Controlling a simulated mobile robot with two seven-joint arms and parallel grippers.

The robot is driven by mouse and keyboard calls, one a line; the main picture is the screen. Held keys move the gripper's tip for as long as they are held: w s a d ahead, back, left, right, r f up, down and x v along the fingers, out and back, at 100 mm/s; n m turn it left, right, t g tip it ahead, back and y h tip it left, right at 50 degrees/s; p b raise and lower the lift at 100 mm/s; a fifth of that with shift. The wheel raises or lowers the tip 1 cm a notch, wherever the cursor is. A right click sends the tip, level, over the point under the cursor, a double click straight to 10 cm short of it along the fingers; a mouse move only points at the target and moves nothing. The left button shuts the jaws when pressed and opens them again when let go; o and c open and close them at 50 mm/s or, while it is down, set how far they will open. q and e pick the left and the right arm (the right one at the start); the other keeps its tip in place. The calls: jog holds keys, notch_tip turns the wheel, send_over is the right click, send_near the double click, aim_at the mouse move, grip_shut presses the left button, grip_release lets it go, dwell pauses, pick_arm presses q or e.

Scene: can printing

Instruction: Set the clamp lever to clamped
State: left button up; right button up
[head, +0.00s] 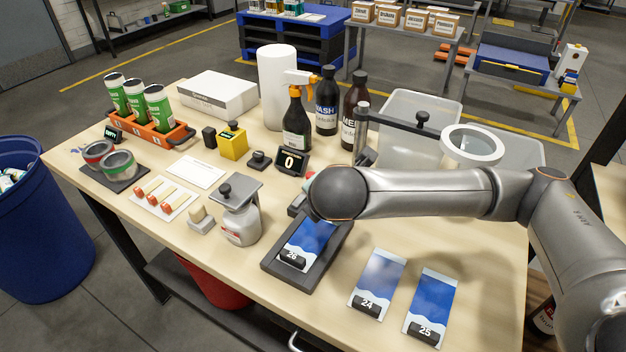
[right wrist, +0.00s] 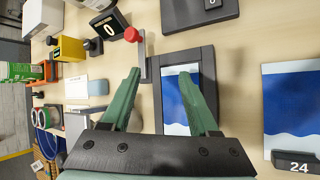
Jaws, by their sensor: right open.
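The clamp lever shows in the right wrist view as a grey bar (right wrist: 143,62) with a red knob (right wrist: 132,34) at its upper end. It stands beside the dark printing frame (right wrist: 207,60), along its left edge. A blue and white printed sheet (right wrist: 180,85) lies in that frame. I cannot tell any contact. In the head view the frame (head: 273,272) is partly hidden by my right arm, which hides most of the lever.
Sheets marked 24 (head: 377,283) and 25 (head: 431,305) lie right of the frame. A grey press-like jar (head: 241,222) stands to its left. A counter showing 0 (head: 290,161) and dark bottles (head: 326,100) stand behind. A ring lamp (head: 472,137) is at the right.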

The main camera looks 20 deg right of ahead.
aim_at(312, 175)
jog(key=n, duration=0.1)
jog(key=n+t, duration=0.1)
jog(key=d+n, duration=0.1)
jog(key=shift+s+f, duration=0.1)
jog(key=shift+f, duration=0.15)
jog(key=n+t, duration=0.1)
jog(key=n, duration=0.1)
jog(key=shift+d+r+n+t+b, duration=0.1)
jog(key=shift+n+t+b, duration=0.2)
jog(key=shift+t, duration=0.1)
jog(key=n, duration=0.1)
jog(key=n+t, duration=0.1)
jog(key=n, duration=0.1)
jog(key=r+n, duration=0.1)
jog(key=shift+s+t, duration=0.4)
jog(key=n, duration=0.1)
jog(key=n+t, duration=0.1)
jog(key=shift+s+r+n+y+b, duration=0.25)
jog(key=shift+r+n+y+b, duration=0.05)
jog(key=shift+r+y, duration=0.1)
jog(key=shift+w, duration=0.1)
jog(key=x, duration=1.2)
jog(key=shift+w, duration=0.15)
jog(key=shift+c, duration=0.3)
grip_shut()
